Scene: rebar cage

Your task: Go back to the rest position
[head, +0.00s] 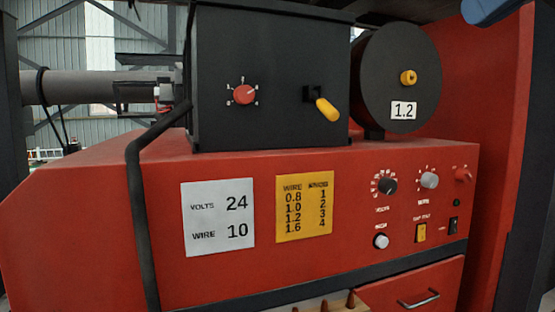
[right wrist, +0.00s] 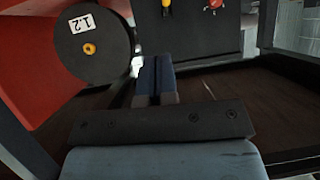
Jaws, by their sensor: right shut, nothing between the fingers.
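My right gripper (right wrist: 155,62) shows in the right wrist view, its two blue fingers side by side, shut and empty. It points toward the dark box of the wire feeder (right wrist: 205,30), apart from it as far as I can tell. A blue rounded part at the top right corner of the head view looks like part of my right arm. My left gripper is in neither view as far as I can make out.
The red welding machine (head: 100,215) fills the head view. On it stand a black feeder box (head: 270,120) with a red dial (head: 244,94) and yellow lever (head: 327,109), and a black spool (head: 385,60) marked 1.2. A drawer (head: 415,290) is below the knobs.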

